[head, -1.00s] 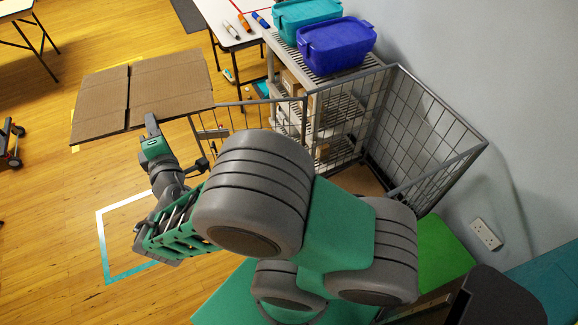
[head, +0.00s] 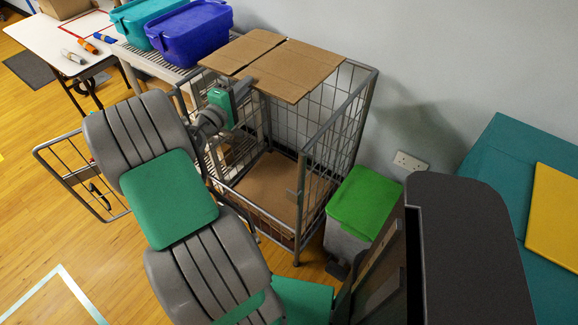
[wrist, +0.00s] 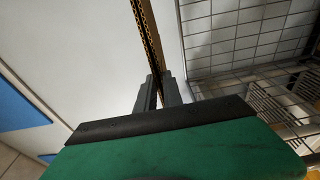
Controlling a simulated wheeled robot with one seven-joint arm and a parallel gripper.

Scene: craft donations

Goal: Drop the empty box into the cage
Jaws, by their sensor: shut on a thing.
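The empty box (head: 290,67) is a flat piece of brown cardboard with a seam across it. In the head view it is over the back part of the wire cage (head: 345,118), roughly level and above the rim. My gripper (head: 236,88) is shut on its near edge; the wrist view shows the thin cardboard (wrist: 150,45) edge-on between the two fingers (wrist: 157,90). The cage is grey mesh with an open top, and its side gate (head: 68,172) stands swung out to the left. A brown sheet (head: 268,185) lies on the cage floor.
Teal (head: 142,18) and blue (head: 190,32) bins stand on a shelf left of the cage. A green-lidded bin (head: 364,200) stands at its right. A white table (head: 62,42) with markers is at upper left. The wall is close behind the cage.

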